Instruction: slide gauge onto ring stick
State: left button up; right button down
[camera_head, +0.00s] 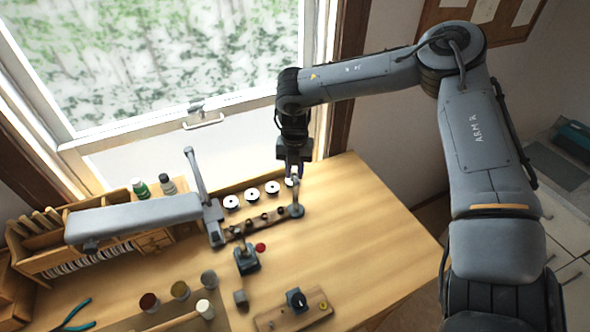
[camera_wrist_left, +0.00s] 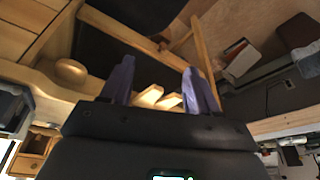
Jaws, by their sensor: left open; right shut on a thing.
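My right gripper (camera_head: 294,173) points down at the back right of the workbench. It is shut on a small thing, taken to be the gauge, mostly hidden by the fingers. Directly below stands a thin upright stick on a dark round base (camera_head: 296,211), which looks like the ring stick. The gripper is at the stick's upper end; I cannot tell whether the gauge is around it or just above. My left gripper (camera_wrist_left: 160,85) shows only in the left wrist view. Its two purple fingers are apart, with nothing gripped between them.
A rack with white discs (camera_head: 252,195) and dark knobs stands left of the stick. A grey lamp (camera_head: 135,215) reaches over the bench's left. Small pots (camera_head: 180,290), a dark device (camera_head: 246,260) and a wooden block (camera_head: 293,311) stand in front. The bench's right side is clear.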

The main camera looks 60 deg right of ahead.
jog(key=shift+s+d+f+b, duration=0.1)
jog(key=shift+f+b, duration=0.45)
jog(key=shift+f, duration=0.6)
jog(key=c, duration=1.4)
grip_release()
jog(key=o, duration=0.5)
jog(key=shift+s+a+f, duration=0.1)
jog(key=shift+a, duration=0.15)
jog(key=shift+d+r, duration=0.1)
jog(key=shift+r, duration=0.15)
notch_tip(320, 180, up, 11)
jog(key=shift+d+f+b, duration=0.1)
jog(key=shift+b, duration=0.55)
